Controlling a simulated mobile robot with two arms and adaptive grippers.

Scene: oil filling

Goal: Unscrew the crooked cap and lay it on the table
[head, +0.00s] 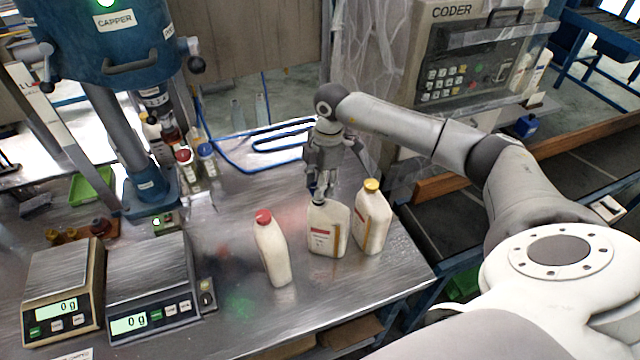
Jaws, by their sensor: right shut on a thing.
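Three cream bottles stand upright on the metal table (222,320). The middle bottle (327,236) has a label with a red band, and my right gripper (318,194) is directly over its neck, pointing down. The right gripper is shut on the cap at the top of this bottle. The fingers hide most of the cap, so its tilt cannot be told. The left bottle (273,255) has a red cap (263,216). The right bottle (373,222) has a yellow cap (371,185) and stands close beside the middle one. My left gripper is out of view.
Two scales (152,290) reading 0 g stand at the front left. The blue capper (110,45) stands behind them, with small bottles (205,155) beside it. A blue tube frame (260,145) lies at the back. Table space left of the red-capped bottle is clear.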

